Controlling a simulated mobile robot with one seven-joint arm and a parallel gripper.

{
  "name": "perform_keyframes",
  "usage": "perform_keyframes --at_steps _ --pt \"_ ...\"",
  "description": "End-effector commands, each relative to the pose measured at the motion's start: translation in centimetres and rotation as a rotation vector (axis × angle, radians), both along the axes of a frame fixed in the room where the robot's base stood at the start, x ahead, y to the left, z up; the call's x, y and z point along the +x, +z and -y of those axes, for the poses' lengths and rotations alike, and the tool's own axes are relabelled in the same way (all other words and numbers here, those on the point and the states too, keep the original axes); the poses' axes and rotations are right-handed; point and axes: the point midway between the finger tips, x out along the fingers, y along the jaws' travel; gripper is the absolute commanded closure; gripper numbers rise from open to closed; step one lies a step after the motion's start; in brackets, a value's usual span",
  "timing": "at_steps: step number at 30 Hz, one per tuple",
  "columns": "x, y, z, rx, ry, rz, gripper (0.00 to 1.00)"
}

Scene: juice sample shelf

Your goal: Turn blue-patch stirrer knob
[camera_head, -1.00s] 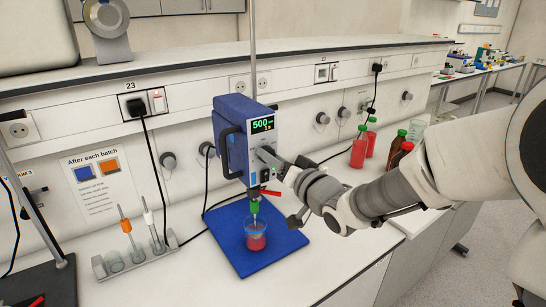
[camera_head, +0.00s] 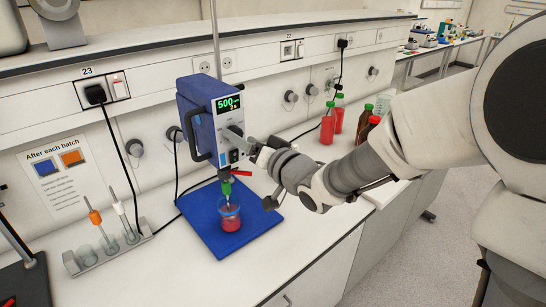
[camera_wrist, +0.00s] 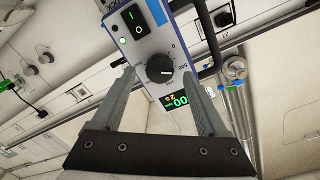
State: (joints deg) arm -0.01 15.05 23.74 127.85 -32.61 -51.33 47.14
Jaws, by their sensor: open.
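The overhead stirrer (camera_head: 213,118) is a blue box with a pale front panel and a green display reading 500. Its black knob (camera_wrist: 160,69) has a white pointer line and printed scale marks in the wrist view. My gripper (camera_wrist: 163,78) is open, with one finger on each side of the knob and clear gaps to it. In the head view my gripper (camera_head: 248,145) is at the stirrer's front panel and hides the knob. A black rocker switch (camera_wrist: 134,20) and a lit green lamp (camera_wrist: 121,41) sit beside the knob.
A beaker of red liquid (camera_head: 230,217) stands on the blue base plate (camera_head: 262,222) under the stirrer. A rack with probes (camera_head: 112,248) stands at left. Red bottles (camera_head: 328,124) and brown bottles (camera_head: 366,130) stand behind my arm. A wall sign (camera_head: 60,170) shows blue and orange patches.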

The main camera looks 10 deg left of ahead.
Motion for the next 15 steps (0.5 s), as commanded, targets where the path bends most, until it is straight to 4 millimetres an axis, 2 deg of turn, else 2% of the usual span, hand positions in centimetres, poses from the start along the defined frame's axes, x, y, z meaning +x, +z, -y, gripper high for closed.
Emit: perform_keyframes --at_steps 15 --pt "-7.4 0.5 8.5 -0.002 -0.006 0.003 0.24"
